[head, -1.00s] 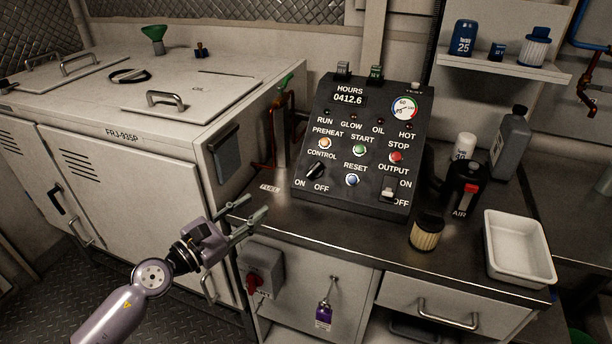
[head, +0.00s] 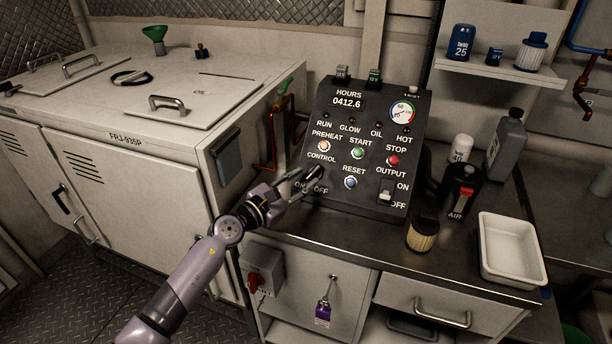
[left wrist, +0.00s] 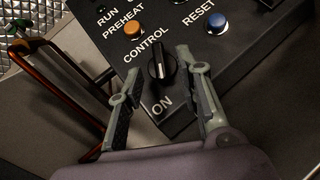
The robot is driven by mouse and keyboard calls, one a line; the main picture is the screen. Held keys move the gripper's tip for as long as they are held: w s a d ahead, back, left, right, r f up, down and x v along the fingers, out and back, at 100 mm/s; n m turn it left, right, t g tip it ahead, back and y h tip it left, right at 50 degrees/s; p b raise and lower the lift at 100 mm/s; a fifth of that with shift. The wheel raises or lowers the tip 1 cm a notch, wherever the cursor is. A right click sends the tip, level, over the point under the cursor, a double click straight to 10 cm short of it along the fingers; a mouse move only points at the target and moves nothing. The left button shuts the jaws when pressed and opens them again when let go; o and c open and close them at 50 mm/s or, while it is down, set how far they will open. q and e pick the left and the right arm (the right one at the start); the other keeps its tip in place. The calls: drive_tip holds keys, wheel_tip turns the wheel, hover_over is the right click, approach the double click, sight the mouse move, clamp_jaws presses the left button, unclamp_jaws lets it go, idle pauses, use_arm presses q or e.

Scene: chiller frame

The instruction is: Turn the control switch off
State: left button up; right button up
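The control switch (head: 315,172) is a black rotary knob at the lower left of the dark control panel (head: 340,207). In the left wrist view the control switch (left wrist: 161,68) has a pale line along its handle, with the ON label (left wrist: 161,106) below it. I cannot tell for sure which label the line marks. The OFF label is hidden there. My left gripper (head: 303,180) is at the panel's lower left. In the left wrist view my left gripper (left wrist: 156,76) is open and empty, its fingertips on either side of the knob, apparently not touching it. My right gripper is not in view.
The blue reset button (head: 350,183) and orange preheat button (head: 323,146) are near the knob. A white cabinet (head: 120,165) stands left, with a copper pipe (head: 271,150) beside the panel. A filter (head: 422,234) and white tray (head: 512,250) stand on the counter at right.

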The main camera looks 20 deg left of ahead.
sight(314, 173)
use_arm(q)
drive_tip(key=shift+x, duration=1.05)
drive_tip(key=shift+c, duration=0.6)
clamp_jaws()
